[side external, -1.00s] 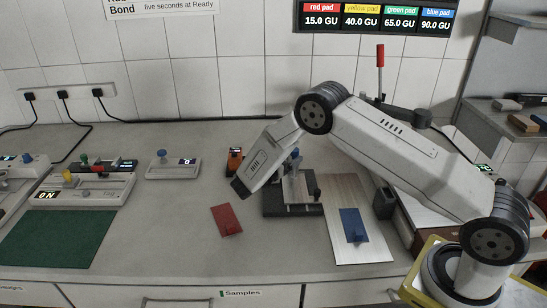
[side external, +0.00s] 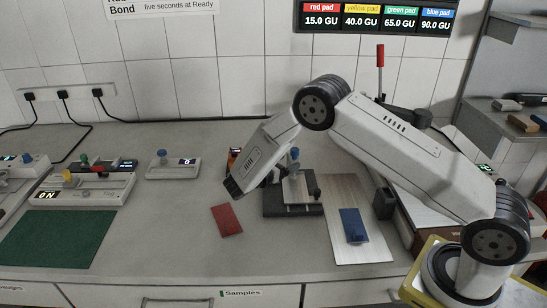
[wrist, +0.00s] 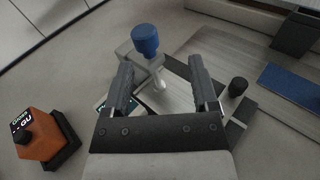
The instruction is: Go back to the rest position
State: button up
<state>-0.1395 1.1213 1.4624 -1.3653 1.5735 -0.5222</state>
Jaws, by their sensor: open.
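My gripper (wrist: 160,90) is open in the wrist view, with nothing between its two dark fingers. Beyond the fingertips stands a blue-knobbed post (wrist: 145,40) on a grey device. The device with the blue knob (side external: 294,153) stands just right of my forearm there, on a dark base (side external: 292,209). Whether the fingers touch the device cannot be told, but the knob looks free of them.
An orange gauge (wrist: 40,140) stands left of my gripper, partly hidden in the side view. A red pad (side external: 227,220) lies on the counter. A blue pad (side external: 353,225) lies on a pale board (side external: 345,190). A green mat (side external: 58,238) and switch boxes (side external: 82,188) are at left.

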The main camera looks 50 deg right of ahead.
jog(key=s+a+r+m+t+y, duration=0.1)
jog(key=s+a+r+m+y, duration=0.1)
jog(key=s+m+y, duration=0.3)
jog(key=s+a+r+m+t+y, duration=0.1)
jog(key=s+a+m+y, duration=0.4)
jog(key=s, duration=0.4)
jog(key=s+a+r+m+t+y, duration=0.1)
jog(key=s+a+r+m+y, duration=0.1)
jog(key=s+m+y, duration=0.4)
jog(key=shift+s+a+r+m+y, duration=0.4)
jog(key=shift+s+a+m, duration=0.2)
jog(key=shift+a, duration=0.2)
